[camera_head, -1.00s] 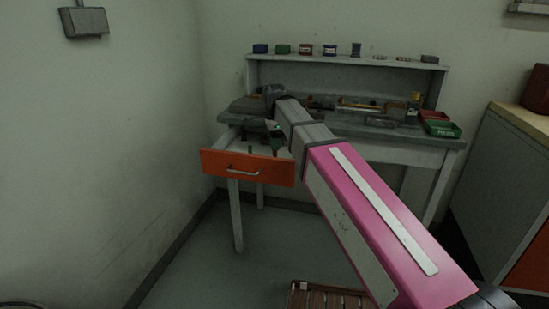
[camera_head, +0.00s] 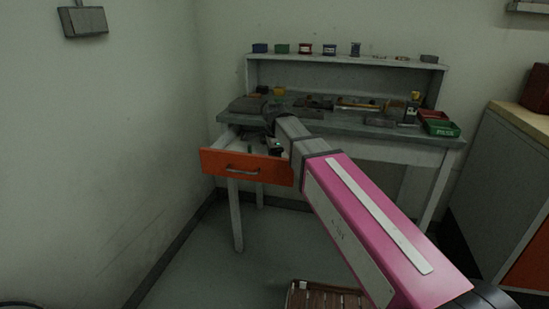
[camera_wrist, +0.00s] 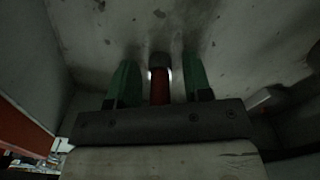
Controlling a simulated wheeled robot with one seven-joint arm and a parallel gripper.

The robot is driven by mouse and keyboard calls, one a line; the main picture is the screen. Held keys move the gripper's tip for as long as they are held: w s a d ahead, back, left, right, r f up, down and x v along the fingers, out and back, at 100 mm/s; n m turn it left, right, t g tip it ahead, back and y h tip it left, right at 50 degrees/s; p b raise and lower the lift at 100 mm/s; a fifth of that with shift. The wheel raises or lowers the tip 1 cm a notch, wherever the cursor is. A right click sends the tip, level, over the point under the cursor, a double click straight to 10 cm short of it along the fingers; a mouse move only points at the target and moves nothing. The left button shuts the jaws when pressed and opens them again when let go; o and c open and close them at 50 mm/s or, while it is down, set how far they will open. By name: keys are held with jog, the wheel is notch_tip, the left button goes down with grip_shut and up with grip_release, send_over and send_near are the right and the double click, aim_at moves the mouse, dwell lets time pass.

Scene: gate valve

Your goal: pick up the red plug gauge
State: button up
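The red plug gauge (camera_wrist: 160,88) shows in the wrist view as a red shaft with a dark end, inside the pale drawer. My gripper (camera_wrist: 160,60) has its two green fingers apart, one on each side of the gauge. A gap shows between each finger and the red shaft, so it is not gripped. In the head view my gripper (camera_head: 275,147) is low in the open orange-fronted drawer (camera_head: 245,166), partly hidden by the drawer front and my arm. The gauge cannot be made out there.
The grey workbench (camera_head: 345,128) carries tools and a green bin (camera_head: 443,129). A shelf (camera_head: 345,60) behind holds several small items. A cabinet (camera_head: 510,170) stands at the right, and a slatted brown crate (camera_head: 325,297) is on the floor. Drawer walls are close around my gripper.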

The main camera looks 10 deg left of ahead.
grip_shut()
jog(key=shift+r, duration=0.15)
